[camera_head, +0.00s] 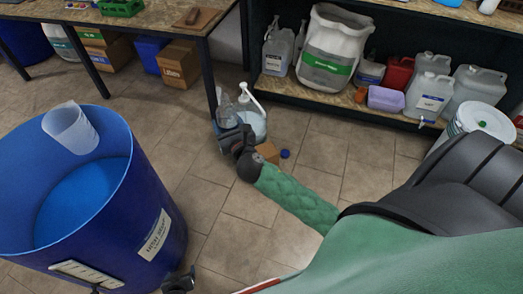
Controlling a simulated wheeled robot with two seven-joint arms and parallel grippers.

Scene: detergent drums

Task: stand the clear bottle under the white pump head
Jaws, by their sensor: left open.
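A white pump head (246,94) tops a translucent container (257,124) on the floor beside the table leg. The clear bottle (224,108) is just left of the pump, close to its spout. It looks upright, and its lower part is hidden by my left gripper. My left gripper (229,131) is open at the bottle's lower part. I cannot tell whether the fingers touch it or whether the bottle is exactly below the spout. My left forearm in its green quilted sleeve reaches in from the lower right.
A blue drum (150,195) with a clear jug (70,128) at its rim stands at the left. A small cardboard box (267,152) and a blue cap (285,154) lie near my gripper. A shelf (290,89) holds several containers. Tiled floor is clear in the middle.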

